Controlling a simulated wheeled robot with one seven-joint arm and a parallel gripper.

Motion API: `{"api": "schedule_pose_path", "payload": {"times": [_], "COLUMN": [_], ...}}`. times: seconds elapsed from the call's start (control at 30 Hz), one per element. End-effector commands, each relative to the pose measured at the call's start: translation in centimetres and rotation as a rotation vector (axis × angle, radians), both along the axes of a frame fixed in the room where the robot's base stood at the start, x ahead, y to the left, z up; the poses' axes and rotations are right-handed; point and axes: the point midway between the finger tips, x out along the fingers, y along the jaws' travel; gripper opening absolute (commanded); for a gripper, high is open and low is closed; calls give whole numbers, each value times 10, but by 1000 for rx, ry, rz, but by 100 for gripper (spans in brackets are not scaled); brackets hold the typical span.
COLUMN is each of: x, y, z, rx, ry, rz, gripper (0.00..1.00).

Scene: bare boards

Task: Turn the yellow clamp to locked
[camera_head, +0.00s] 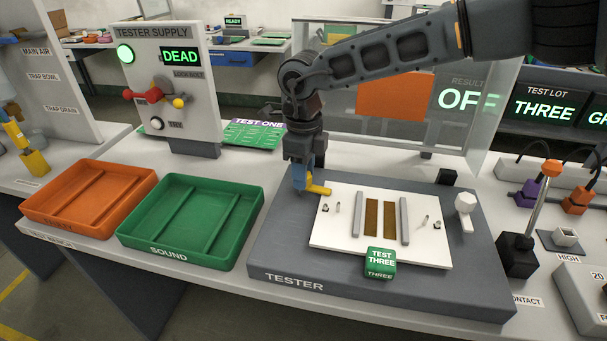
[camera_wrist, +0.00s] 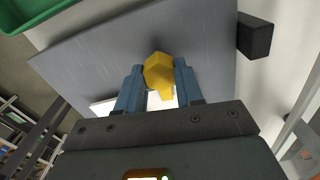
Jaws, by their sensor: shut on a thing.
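The yellow clamp (camera_head: 318,189) is at the left back edge of the white plate on the grey tester (camera_head: 285,256). My gripper (camera_head: 301,186) is down at it, with blue fingers. In the wrist view the yellow clamp (camera_wrist: 158,73) sits between the two blue fingers of my gripper (camera_wrist: 159,82), and they are shut on it. In the head view the clamp's lever points to the right, over the plate's corner. The fingers hide part of the clamp. A white clamp (camera_head: 465,208) stands at the tester's right side.
The white plate (camera_head: 335,236) carries two brown strips, grey bars and small pins. A green TEST THREE block (camera_head: 381,262) sits at its front edge. A green SOUND tray (camera_head: 190,252) and an orange tray (camera_head: 68,214) lie left. A clear upright panel stands behind the tester.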

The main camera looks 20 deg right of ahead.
Motion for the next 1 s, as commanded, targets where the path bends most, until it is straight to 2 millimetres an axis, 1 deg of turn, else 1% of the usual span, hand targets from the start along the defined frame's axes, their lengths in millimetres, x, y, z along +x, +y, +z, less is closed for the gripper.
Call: {"api": "schedule_pose_path", "payload": {"times": [0.3, 0.87, 0.9, 1.0], "x": [1, 1, 1, 1], "y": [0, 0, 0, 0], "z": [1, 2, 2, 1], "rx": [0, 0, 0, 0], "ry": [-3, -4, -4, -3], "rz": [125, 153, 153, 152], "gripper": [6, 6, 39, 49]}}
